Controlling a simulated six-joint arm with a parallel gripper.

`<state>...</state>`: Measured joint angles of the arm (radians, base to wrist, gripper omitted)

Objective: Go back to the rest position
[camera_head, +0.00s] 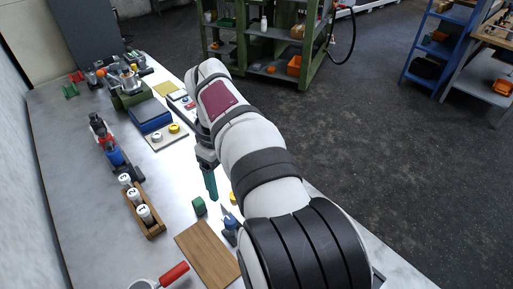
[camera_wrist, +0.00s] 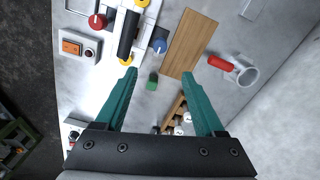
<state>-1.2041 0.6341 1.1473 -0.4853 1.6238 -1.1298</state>
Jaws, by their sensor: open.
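My gripper (camera_head: 210,185) hangs over the bench with its green fingers pointing down. In the wrist view its two fingers (camera_wrist: 160,74) stand wide apart with nothing held between them. A small green block (camera_head: 199,206) lies on the bench below and near the fingertips; it also shows between the fingers in the wrist view (camera_wrist: 152,82). A wooden rack (camera_head: 155,231) with white numbered drums (camera_head: 134,196) stands to the left of the gripper. My arm hides part of the bench to the right.
A blue box (camera_head: 150,115) and a mechanical device (camera_head: 124,82) stand farther back. A green shelf (camera_head: 300,45) stands beyond the bench.

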